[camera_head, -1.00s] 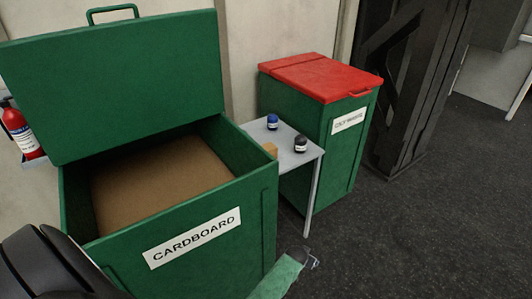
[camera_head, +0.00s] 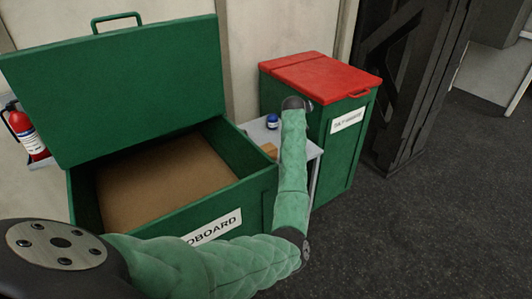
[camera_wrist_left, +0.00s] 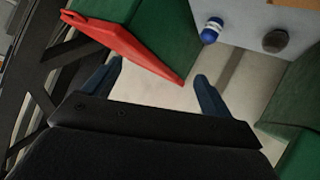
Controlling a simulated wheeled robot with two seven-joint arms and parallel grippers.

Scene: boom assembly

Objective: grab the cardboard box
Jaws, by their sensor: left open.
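A small tan block that looks like the cardboard box (camera_head: 269,150) sits on the grey side table (camera_head: 258,131), between the open green bin and the red-lidded bin. My left arm crosses in front of that table, with its dark wrist end near the red lid. In the left wrist view my left gripper (camera_wrist_left: 158,72) is open, with two blue fingers apart and nothing between them. In the head view the fingers cannot be made out. My right gripper is not in view.
The open green bin (camera_head: 256,200) has a CARDBOARD label and a brown surface (camera_head: 165,182) inside. A red-lidded green bin (camera_head: 340,150) stands close by. A blue-capped bottle (camera_head: 272,122) and a dark bottle (camera_wrist_left: 275,40) stand on the table. Floor at right is clear.

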